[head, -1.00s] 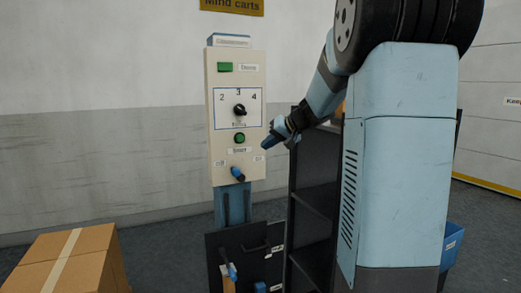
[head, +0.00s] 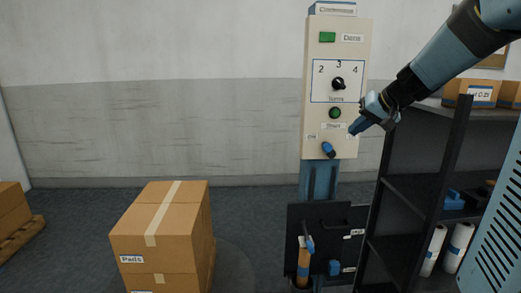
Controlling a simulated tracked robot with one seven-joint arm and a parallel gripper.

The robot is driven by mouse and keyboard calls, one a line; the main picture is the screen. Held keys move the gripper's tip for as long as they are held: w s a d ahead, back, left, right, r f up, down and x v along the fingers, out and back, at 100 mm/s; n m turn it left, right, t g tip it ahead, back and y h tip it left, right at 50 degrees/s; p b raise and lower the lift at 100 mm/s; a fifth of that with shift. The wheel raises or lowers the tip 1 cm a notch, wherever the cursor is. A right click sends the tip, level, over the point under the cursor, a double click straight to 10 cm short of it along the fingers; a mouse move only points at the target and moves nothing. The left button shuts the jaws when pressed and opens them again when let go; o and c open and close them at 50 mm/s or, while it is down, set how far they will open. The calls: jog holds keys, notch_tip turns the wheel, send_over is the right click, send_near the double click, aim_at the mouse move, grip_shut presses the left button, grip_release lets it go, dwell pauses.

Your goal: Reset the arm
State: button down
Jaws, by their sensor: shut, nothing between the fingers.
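My gripper (head: 356,129) is shut and empty. It hangs at the end of my blue and black arm, which reaches in from the upper right. It shows in front of the right edge of a cream control panel (head: 312,100); I cannot tell how far apart they are. The panel has a green display, a black dial (head: 338,83) marked 2, 3 and 4, a round green button (head: 335,113) and a blue-handled switch (head: 328,150) between two small labels. The dial and switch are not covered by my gripper.
A black shelf (head: 409,190) stands right of the panel, holding white rolls (head: 432,250), blue items and boxes (head: 472,93). Taped cartons (head: 165,232) stand at the front left. Grey floor (head: 90,220) lies open between them and the left pallet (head: 20,238).

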jog(key=s+a+f+h, duration=0.1)
jog(key=s+f, duration=0.1)
jog(key=s, duration=0.7)
jog(key=s+a+f+n+g+h, duration=0.1)
jog(key=s+a+f+h, duration=0.1)
jog(key=s, duration=0.7)
jog(key=s+a+f+h, duration=0.2)
jog(key=s+f, duration=0.1)
jog(key=s, duration=0.6)
jog(key=shift+n+g, duration=0.3)
jog(key=shift+g, duration=0.1)
jog(key=shift+w, duration=0.15)
